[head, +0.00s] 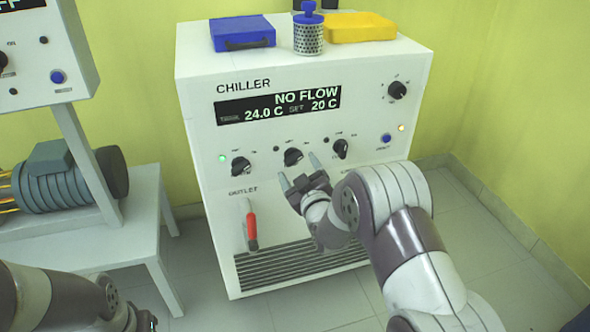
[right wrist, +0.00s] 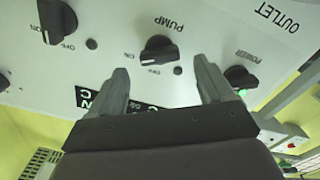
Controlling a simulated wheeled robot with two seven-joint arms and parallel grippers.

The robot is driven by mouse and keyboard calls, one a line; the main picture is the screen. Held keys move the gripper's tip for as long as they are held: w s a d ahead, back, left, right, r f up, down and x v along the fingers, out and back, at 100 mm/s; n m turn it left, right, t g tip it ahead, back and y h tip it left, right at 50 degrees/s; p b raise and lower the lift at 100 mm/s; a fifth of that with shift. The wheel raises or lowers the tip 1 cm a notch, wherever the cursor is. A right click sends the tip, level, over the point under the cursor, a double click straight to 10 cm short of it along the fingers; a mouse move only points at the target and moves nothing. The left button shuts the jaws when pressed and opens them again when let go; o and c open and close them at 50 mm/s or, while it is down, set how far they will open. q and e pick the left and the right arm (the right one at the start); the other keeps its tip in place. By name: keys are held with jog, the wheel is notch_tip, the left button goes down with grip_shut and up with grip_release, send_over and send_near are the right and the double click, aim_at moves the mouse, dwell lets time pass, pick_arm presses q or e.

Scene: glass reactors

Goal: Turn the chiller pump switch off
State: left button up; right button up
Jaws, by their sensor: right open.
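The white chiller (head: 195,85) shows NO FLOW on its display (head: 278,105). The pump switch is the middle black knob (head: 293,156) in the head view. In the right wrist view, upside down, the pump switch (right wrist: 158,50) sits under the PUMP label, with ON and OFF on either side and a pale mark on its lower edge. The small lamp beside it is dark. My right gripper (head: 299,171) is open and empty in front of the panel; its fingertips (right wrist: 162,74) are spread wider than the knob, just short of it.
The power knob (head: 240,166) with a green lamp and another knob (head: 340,148) flank the pump switch. A red-handled outlet valve (head: 251,228) hangs below.

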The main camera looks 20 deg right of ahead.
aim_at(293, 162)
jog(key=w, duration=0.3)
jog(key=shift+f+b, duration=0.15)
jog(key=shift+b, duration=0.15)
jog(key=shift+w+a, duration=0.1)
jog(key=shift+w, duration=0.4)
jog(key=c, duration=1)
jog(key=shift+c, duration=0.2)
jog(key=shift+n, duration=0.3)
jog(key=n, duration=0.5)
jog(key=shift+n, duration=0.3)
jog(key=n, duration=0.5)
jog(key=shift+f+n+b, duration=0.1)
jog(key=shift+n+b, duration=0.2)
jog(key=shift+b, duration=0.05)
jog(key=shift+s+a, duration=0.1)
